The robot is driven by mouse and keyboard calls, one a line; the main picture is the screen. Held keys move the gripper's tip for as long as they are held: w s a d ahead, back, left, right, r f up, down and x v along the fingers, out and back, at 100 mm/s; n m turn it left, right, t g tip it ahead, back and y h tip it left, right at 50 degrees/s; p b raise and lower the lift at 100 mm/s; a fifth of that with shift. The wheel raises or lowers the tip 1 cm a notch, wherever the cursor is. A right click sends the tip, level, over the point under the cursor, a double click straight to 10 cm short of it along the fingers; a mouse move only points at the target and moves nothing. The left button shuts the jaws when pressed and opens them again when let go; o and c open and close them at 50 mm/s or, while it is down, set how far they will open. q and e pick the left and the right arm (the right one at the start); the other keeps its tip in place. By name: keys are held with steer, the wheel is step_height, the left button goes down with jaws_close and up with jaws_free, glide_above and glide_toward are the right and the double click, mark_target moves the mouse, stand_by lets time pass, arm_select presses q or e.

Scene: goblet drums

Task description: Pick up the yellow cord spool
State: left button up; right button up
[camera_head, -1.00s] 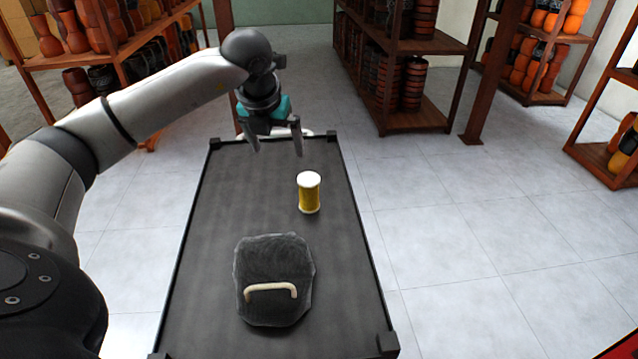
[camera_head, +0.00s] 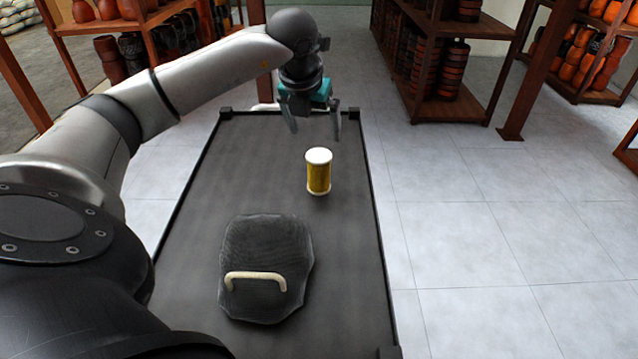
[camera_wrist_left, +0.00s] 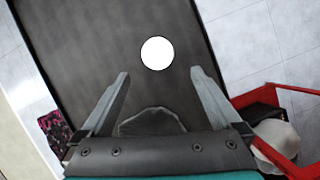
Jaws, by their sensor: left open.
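The yellow cord spool (camera_head: 318,174) stands upright on the dark cart top (camera_head: 202,200), toward its far right part, with white ends and a yellow middle. In the left wrist view its round white top (camera_wrist_left: 157,53) lies ahead of the fingertips, roughly midway between them. My left gripper (camera_head: 315,130) is open and empty, above the far end of the cart and a little beyond the spool. Its two fingers also show open in the left wrist view (camera_wrist_left: 160,74). It is apart from the spool. My right gripper is not in view.
A dark grey fabric-like object with a cream handle (camera_head: 265,268) lies on the near part of the cart. The cart has a raised rim and corner posts. Shelves of drums (camera_head: 440,65) stand beyond. Tiled floor (camera_head: 480,220) to the right is clear.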

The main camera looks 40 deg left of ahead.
mark_target(319, 158)
arm_select(q)
steer(key=x, duration=0.4)
steer(key=b+x, duration=0.1)
steer(key=x, duration=0.2)
steer(key=b+x, duration=0.1)
steer(key=x, duration=0.3)
steer(key=shift+s+d+f, duration=0.15)
steer(key=shift+s+f, duration=0.05)
steer(key=shift+f, duration=0.25)
steer(key=shift+b+x, duration=0.75)
steer(key=shift+x, duration=1.95)
steer(key=shift+s, duration=0.2)
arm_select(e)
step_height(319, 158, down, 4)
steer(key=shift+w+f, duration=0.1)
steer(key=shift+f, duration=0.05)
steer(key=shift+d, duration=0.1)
arm_select(q)
steer(key=c, duration=1.4)
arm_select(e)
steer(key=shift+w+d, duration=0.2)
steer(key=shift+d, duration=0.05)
